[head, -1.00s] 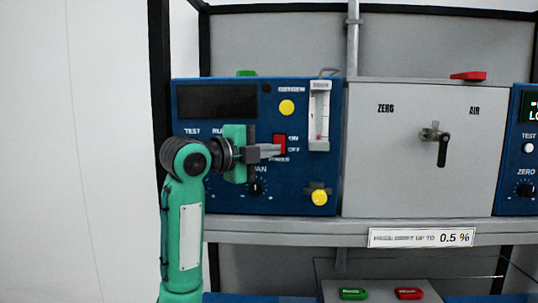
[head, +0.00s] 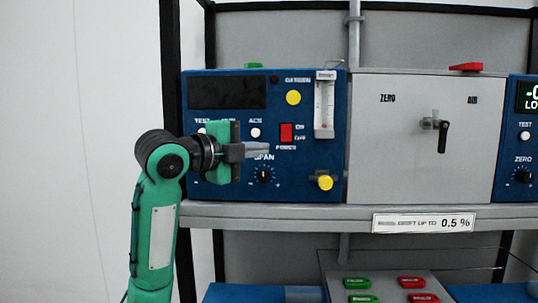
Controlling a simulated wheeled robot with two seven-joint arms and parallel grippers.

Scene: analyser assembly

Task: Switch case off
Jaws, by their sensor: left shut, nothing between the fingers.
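The blue analyser case (head: 225,190) stands on the shelf at left centre. Its red power switch (head: 287,133) sits between small white labels, with the word POWER below it. The display (head: 226,92) on the case is dark. My left gripper (head: 267,148) is shut and empty, pointing right in front of the panel. Its tip is below and left of the red switch, near the SPAN label, apart from the switch in the picture. The switch is fully visible. My right gripper is not in view.
A grey box with a black-handled valve (head: 442,130) stands right of the case. A shelf edge (head: 300,212) runs below. Green and red blocks (head: 411,282) lie lower down.

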